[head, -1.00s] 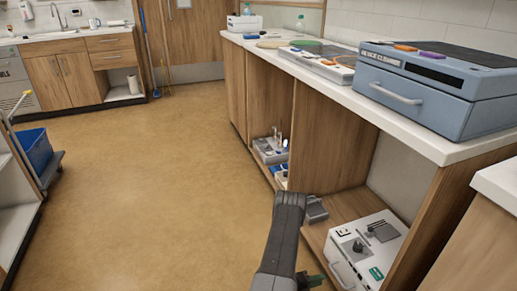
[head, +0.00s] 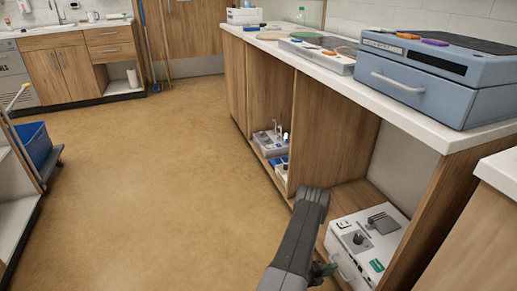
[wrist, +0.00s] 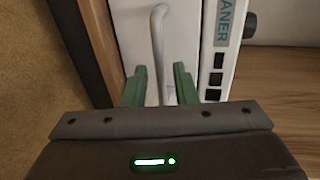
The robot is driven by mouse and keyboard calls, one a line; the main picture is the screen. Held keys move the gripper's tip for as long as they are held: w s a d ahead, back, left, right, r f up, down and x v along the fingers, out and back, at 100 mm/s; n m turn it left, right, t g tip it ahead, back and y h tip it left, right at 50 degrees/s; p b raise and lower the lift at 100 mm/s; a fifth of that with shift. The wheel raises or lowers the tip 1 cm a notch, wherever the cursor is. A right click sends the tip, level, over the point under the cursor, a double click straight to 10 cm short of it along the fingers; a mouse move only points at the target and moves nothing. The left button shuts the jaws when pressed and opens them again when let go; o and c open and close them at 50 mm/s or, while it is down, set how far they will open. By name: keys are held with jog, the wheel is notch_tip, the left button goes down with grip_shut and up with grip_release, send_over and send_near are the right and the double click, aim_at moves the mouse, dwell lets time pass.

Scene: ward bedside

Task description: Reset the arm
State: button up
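My gripper (wrist: 160,82) shows in the wrist view with its two green fingers apart. A pale bar handle (wrist: 158,40) on the front of a white device lies between the fingers, with a gap on both sides. I cannot tell how deep it sits between them.
A blue-grey case (head: 440,75) stands on the white countertop (head: 350,82) above. Small devices (head: 270,142) sit in the compartment farther back. A cart with a blue bin (head: 33,145) is at the left. The brown floor (head: 150,180) between is clear.

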jog(key=x, duration=0.3)
jog(key=shift+f+b, duration=0.15)
jog(key=shift+b, duration=0.25)
jog(key=shift+w+d, duration=0.15)
jog(key=shift+d, duration=0.05)
jog(key=f+p+v, duration=0.1)
jog(key=p+v, duration=0.4)
jog(key=v, duration=1.3)
jog(key=s+f+m+g+y+b, duration=0.1)
jog(key=s+f+m+g+y, duration=0.4)
jog(key=s+f+g, duration=0.4)
jog(key=shift+s+f+m, duration=0.25)
jog(key=shift+s+m, duration=0.65)
jog(key=shift+s, duration=0.15)
